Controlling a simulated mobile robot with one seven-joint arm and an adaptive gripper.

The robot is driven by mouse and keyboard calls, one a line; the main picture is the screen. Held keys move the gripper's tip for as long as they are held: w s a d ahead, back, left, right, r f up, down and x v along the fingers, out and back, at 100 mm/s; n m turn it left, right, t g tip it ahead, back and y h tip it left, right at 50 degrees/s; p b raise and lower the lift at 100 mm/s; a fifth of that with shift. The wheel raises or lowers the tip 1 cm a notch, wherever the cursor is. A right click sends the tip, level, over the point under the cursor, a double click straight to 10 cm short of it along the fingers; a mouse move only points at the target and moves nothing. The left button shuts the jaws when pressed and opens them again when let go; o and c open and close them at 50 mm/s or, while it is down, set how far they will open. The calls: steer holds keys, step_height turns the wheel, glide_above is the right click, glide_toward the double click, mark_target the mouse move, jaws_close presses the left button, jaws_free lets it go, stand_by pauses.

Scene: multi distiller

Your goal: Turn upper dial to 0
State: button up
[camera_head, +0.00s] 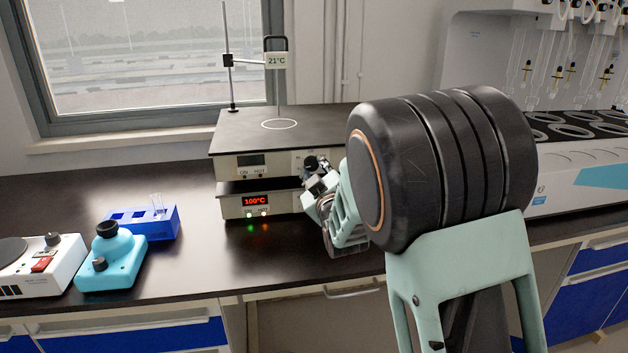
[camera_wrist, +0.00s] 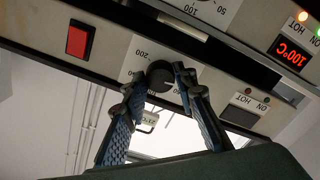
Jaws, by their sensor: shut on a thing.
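Two hot plates are stacked on the bench. The upper hot plate (camera_head: 232,165) has a dark display (camera_head: 251,160); the lower hot plate (camera_head: 230,208) has a red display (camera_head: 255,201) reading 100°C. In the wrist view, which is upside down, the black upper dial (camera_wrist: 160,74) sits on a white scale panel with numbers such as 200 beside it. My gripper (camera_wrist: 158,82) has one finger on each side of this dial and is shut on it. In the head view my gripper (camera_head: 318,186) is at the right front of the stack. My arm hides part of the plates' right side.
A thermometer (camera_head: 277,61) reading 21°C hangs on a stand above the upper plate. A blue rack (camera_head: 150,224), a teal device (camera_head: 110,264) and a white device (camera_head: 40,270) stand at left. Bare bench lies between.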

steer(key=shift+n+b, duration=1.3)
steer(key=shift+n, duration=0.8)
steer(key=shift+r, duration=0.1)
steer(key=o, duration=1.1)
steer(key=shift+o, duration=0.3)
steer(key=v, duration=1.2)
